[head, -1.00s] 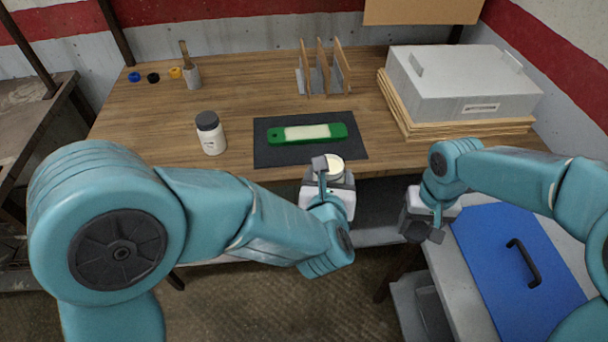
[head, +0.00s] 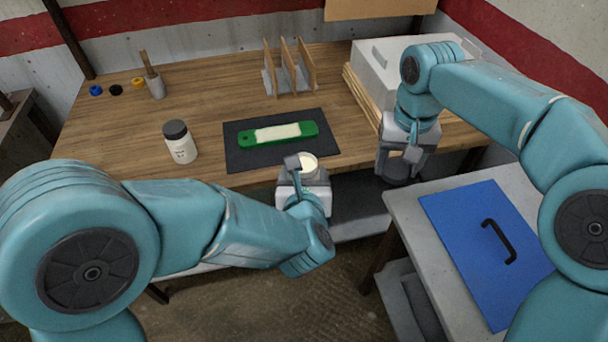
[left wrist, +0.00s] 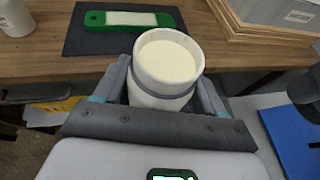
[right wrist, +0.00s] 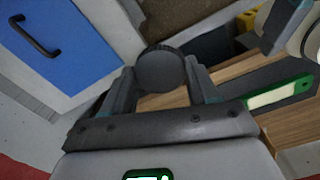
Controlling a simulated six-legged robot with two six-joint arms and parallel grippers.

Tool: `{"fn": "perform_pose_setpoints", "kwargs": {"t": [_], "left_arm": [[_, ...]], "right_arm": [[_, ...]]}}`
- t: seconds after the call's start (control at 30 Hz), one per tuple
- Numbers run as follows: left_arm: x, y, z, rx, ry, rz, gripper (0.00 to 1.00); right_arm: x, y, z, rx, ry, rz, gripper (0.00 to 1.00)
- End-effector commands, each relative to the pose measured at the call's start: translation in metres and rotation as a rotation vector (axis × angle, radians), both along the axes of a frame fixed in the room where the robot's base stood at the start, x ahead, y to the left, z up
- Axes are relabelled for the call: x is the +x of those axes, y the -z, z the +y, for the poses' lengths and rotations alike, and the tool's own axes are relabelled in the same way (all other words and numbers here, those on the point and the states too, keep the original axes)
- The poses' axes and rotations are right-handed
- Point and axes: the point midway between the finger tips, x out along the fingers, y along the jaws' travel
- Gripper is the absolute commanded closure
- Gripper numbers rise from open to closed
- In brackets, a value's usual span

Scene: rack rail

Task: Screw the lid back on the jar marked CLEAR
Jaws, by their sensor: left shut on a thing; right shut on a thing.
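My left gripper (head: 303,180) is shut around an open white jar (head: 309,164) with a cream-coloured fill. It holds the jar upright in front of the table's edge; the jar fills the middle of the left wrist view (left wrist: 165,90). My right gripper (head: 400,165) is shut on a round dark grey lid (right wrist: 160,69), held to the right of the jar and apart from it. Part of the jar shows at the right edge of the right wrist view (right wrist: 314,42). No readable marking shows on the held jar.
Another white jar (head: 181,150), with its dark lid on, stands on the table. A green-and-cream bar (head: 278,134) lies on a dark mat (head: 240,159). A rack (head: 287,68) and a grey case (head: 370,65) stand behind. A blue panel (head: 470,245) lies at right.

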Motion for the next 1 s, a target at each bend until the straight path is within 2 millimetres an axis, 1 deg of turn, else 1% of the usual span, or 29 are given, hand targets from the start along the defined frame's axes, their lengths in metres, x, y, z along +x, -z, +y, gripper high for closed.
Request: {"fn": "perform_pose_setpoints", "kwargs": {"t": [0.03, 0.1, 0.17, 0.23, 0.3, 0.4, 0.5, 0.6, 0.7, 1.0], "left_arm": [[0.000, -0.001, 0.000, -0.001, 0.000, -0.002, 0.85], [0.000, -0.001, 0.000, -0.001, 0.000, -0.002, 0.85], [0.000, -0.001, 0.000, 0.000, 0.000, -0.002, 0.85], [0.000, -0.001, 0.000, 0.000, 0.000, -0.002, 0.85], [0.000, -0.001, 0.000, 0.000, 0.000, -0.002, 0.85], [0.000, -0.001, 0.000, 0.000, 0.000, -0.002, 0.85], [0.000, -0.001, 0.000, 0.000, 0.000, -0.002, 0.85], [0.000, -0.001, 0.000, 0.000, 0.000, -0.002, 0.85], [0.000, -0.001, 0.000, 0.000, 0.000, -0.002, 0.85], [0.000, -0.001, 0.000, 0.000, 0.000, -0.002, 0.85]], "right_arm": [[0.006, -0.015, 0.015, 0.001, -0.013, -0.006, 0.69], [0.011, -0.035, 0.035, 0.003, -0.031, -0.004, 0.69], [0.013, -0.050, 0.053, 0.003, -0.051, -0.003, 0.69], [0.015, -0.066, 0.076, 0.002, -0.080, -0.003, 0.69], [0.016, -0.078, 0.099, 0.002, -0.111, -0.002, 0.69], [0.016, -0.089, 0.128, 0.001, -0.155, 0.000, 0.69], [0.012, -0.092, 0.152, 0.002, -0.196, 0.001, 0.69], [0.006, -0.091, 0.167, 0.002, -0.229, 0.002, 0.69], [0.003, -0.092, 0.176, 0.003, -0.246, 0.001, 0.69], [0.001, -0.093, 0.178, 0.004, -0.252, 0.001, 0.69]]}}
